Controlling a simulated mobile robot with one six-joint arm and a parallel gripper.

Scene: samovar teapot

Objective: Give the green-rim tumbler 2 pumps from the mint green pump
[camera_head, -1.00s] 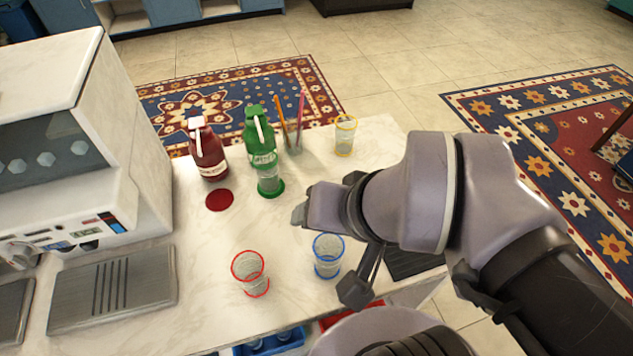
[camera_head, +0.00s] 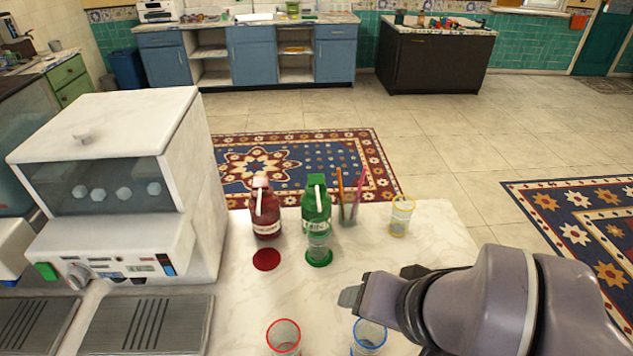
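The mint green pump (camera_head: 316,207) is a green bottle with a pale label and a green pump head, standing upright on the white counter. The green-rim tumbler (camera_head: 319,246) is clear and stands upright directly in front of the bottle, with green at its base. The pump's nozzle points forward over the tumbler's side of the bottle. I cannot tell whether liquid is in the tumbler. My gripper (camera_head: 352,297) is in front and to the right of the tumbler, apart from it and from the pump. Its fingers are seen edge-on, so their opening is unclear.
A red pump bottle (camera_head: 266,210) stands left, behind a red disc (camera_head: 266,259). A holder with straws (camera_head: 349,212) and a yellow-rim tumbler (camera_head: 402,215) stand right. Red-rim (camera_head: 284,337) and blue-rim (camera_head: 369,335) tumblers are near the front. A large machine (camera_head: 120,190) fills the left.

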